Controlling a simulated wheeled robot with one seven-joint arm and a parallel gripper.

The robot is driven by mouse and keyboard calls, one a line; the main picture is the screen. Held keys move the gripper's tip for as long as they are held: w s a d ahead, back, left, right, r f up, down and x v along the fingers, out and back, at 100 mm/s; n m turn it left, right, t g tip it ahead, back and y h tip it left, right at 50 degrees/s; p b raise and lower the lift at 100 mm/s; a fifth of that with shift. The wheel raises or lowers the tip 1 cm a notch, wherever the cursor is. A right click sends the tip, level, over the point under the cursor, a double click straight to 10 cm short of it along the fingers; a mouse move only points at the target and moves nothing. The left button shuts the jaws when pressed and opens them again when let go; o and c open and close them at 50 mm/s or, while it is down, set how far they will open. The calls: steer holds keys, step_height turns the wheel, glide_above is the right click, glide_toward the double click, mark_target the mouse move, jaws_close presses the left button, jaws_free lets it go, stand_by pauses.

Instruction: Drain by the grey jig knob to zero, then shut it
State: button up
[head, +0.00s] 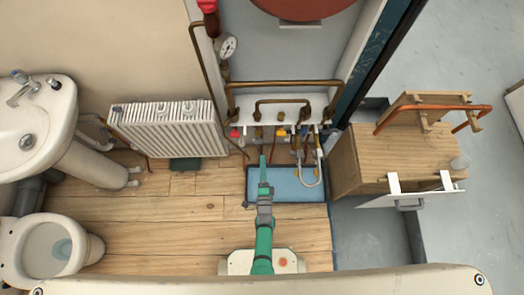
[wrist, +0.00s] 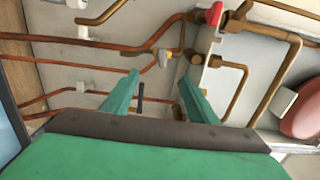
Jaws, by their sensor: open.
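My gripper (head: 263,163) points up the picture at the pipe jig, over the left edge of the blue tray. In the wrist view my gripper's two green fingers (wrist: 160,88) are apart, with a thin dark bar (wrist: 140,97) showing between them and nothing held. A small greyish knob (wrist: 163,57) on a brass fitting lies just beyond the fingertips, apart from them; I cannot tell for sure that it is the grey jig knob. The white jig board (head: 285,98) carries copper pipes and several small valves. The round gauge (head: 228,47) is too small to read.
A red valve handle (wrist: 215,14) sits beyond the fingers, near copper pipes. The blue tray (head: 312,188) lies on the floor below the jig. A radiator (head: 165,130) stands left, a wooden bench (head: 400,150) right. The wooden floor at left is mostly clear.

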mark_target(258, 144)
steer(key=w+n, duration=0.3)
steer(key=n, duration=0.3)
steer(key=w+a+n, duration=0.1)
steer(key=w+n, duration=0.3)
steer(key=n, duration=0.3)
steer(key=w+a+n, duration=0.1)
steer(key=w+n, duration=0.3)
steer(key=n, duration=0.3)
steer(key=shift+r, duration=0.35)
steer(key=c, duration=1.1)
steer(key=shift+o, duration=0.2)
steer(key=shift+d+m, duration=0.15)
steer(key=shift+m, duration=1.05)
steer(key=o, duration=1.1)
steer(key=shift+c, duration=0.2)
